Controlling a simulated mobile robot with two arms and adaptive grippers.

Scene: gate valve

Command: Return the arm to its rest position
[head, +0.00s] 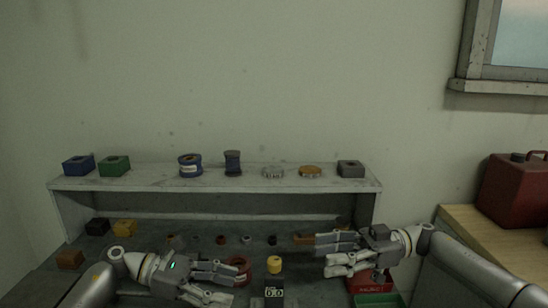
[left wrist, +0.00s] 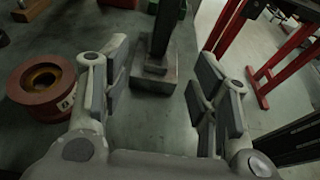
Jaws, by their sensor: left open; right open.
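My left gripper (head: 233,285) is at the lower left of the head view, fingers pointing right over the dark workbench. It is open and empty. In the left wrist view its fingers (left wrist: 160,95) are spread wide, with a dark post on a square base (left wrist: 155,78) seen beyond the gap. My right gripper (head: 321,255) is at the lower right of the head view, fingers pointing left above the bench. It is open, and nothing shows between its fingers. Both arms come in from the picture's lower sides. No gate valve can be made out for sure.
A grey shelf (head: 216,184) carries blocks, spools and discs along the back. A red round part (head: 238,267) lies partly behind my left gripper. A yellow part (head: 274,264) sits between the grippers, behind a small display (head: 274,292). A red bin (head: 371,284) is below my right gripper.

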